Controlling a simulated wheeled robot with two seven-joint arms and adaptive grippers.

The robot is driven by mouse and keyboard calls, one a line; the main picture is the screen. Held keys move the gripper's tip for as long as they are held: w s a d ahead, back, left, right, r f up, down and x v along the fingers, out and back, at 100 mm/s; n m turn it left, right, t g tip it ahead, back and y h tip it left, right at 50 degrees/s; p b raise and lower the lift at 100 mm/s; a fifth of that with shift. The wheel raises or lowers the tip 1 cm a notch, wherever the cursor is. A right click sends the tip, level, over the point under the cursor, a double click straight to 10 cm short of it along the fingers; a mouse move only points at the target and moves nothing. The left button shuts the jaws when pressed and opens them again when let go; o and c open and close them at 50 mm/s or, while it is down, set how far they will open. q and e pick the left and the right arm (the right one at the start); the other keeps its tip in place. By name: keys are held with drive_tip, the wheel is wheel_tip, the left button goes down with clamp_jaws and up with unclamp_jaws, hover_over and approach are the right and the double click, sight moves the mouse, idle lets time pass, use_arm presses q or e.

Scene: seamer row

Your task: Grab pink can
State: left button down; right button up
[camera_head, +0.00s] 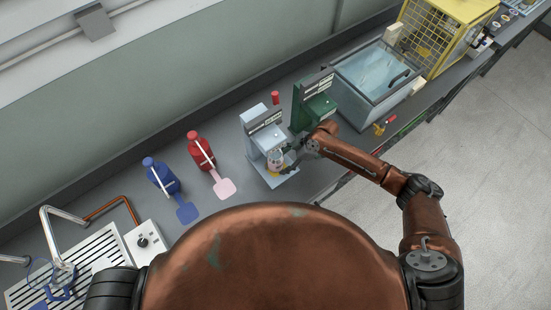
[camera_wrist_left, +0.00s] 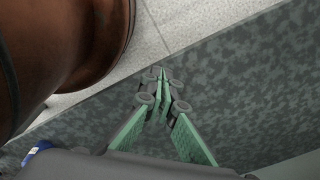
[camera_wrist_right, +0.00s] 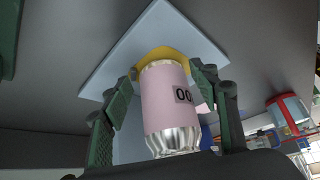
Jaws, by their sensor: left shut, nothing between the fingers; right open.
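The pink can (camera_wrist_right: 167,105) stands between the open fingers of my right gripper (camera_wrist_right: 160,90) in the right wrist view. It has silver ends and a label reading "00", and its far end is at a yellow seat on a pale blue-grey plate (camera_wrist_right: 110,85). In the head view the can (camera_head: 276,157) is small, on the base of the grey seamer (camera_head: 262,135), with my right gripper (camera_head: 292,155) beside it. I cannot tell whether the fingers touch the can. My left gripper (camera_wrist_left: 165,90) is shut and empty in the left wrist view.
A green machine (camera_head: 313,103) with a red can (camera_head: 275,97) near it stands right of the grey seamer. A glass-lidded box (camera_head: 372,78) and yellow cage (camera_head: 445,35) are farther right.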

sight(270, 163)
drive_tip(key=shift+a, duration=0.6)
drive_tip(key=a+p, duration=0.1)
drive_tip(key=a, duration=0.3)
drive_tip(key=shift+s+a, duration=0.15)
drive_tip(key=shift+a, duration=0.15)
drive_tip(key=shift+a+f, duration=0.1)
drive_tip(key=shift+f, duration=0.45)
drive_tip(key=shift+c, duration=0.6)
drive_tip(key=c, duration=1.3)
use_arm(q)
drive_tip(key=shift+w+r, duration=0.75)
drive_tip(key=shift+w, duration=0.3)
drive_tip(key=shift+r, duration=0.15)
use_arm(e)
drive_tip(key=shift+r, duration=0.2)
